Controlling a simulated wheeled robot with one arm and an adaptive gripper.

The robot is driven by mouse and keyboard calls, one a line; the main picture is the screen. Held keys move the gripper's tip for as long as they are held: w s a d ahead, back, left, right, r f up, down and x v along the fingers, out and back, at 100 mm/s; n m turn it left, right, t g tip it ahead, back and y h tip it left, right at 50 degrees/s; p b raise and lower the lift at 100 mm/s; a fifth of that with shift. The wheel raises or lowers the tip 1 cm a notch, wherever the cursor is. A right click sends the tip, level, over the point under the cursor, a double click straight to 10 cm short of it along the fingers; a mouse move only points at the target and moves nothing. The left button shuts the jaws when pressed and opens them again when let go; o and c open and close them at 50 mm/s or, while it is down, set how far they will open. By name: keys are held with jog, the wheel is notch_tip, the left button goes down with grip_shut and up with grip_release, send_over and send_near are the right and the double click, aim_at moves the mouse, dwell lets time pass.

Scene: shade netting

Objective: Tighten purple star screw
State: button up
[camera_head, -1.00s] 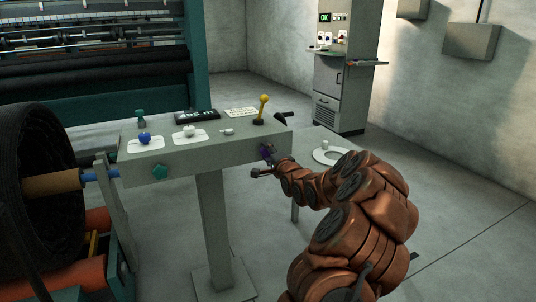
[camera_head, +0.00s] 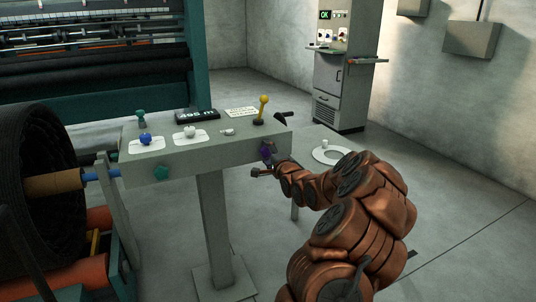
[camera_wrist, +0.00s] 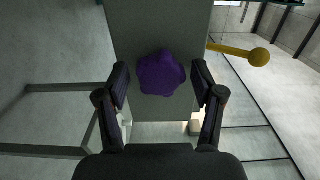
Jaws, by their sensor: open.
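The purple star screw (camera_wrist: 160,74) is on the grey face of the console and shows whole in the wrist view. In the head view the purple screw (camera_head: 266,151) is small and partly hidden by my gripper. My gripper (camera_wrist: 160,84) is open, with one finger on each side of the screw. A gap shows between each finger and the screw. In the head view my gripper (camera_head: 262,160) is at the right end of the console (camera_head: 205,160), in front of its side.
A green star knob (camera_head: 161,172) is on the console front. A yellow lever (camera_head: 262,108), a blue ball knob (camera_head: 145,138) and a white knob (camera_head: 189,131) stand on top. A black roll (camera_head: 40,190) is at left. Floor is clear at right.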

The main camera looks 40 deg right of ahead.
aim_at(268, 153)
jog(key=shift+s, duration=0.1)
jog(key=shift+b+v, duration=0.65)
jog(key=shift+v, duration=1.25)
jog(key=shift+s+a, duration=0.25)
jog(key=shift+s, duration=0.25)
jog(key=shift+o, duration=0.2)
jog(key=o, duration=0.5)
jog(key=shift+s, duration=0.1)
jog(key=shift+v, duration=5.9)
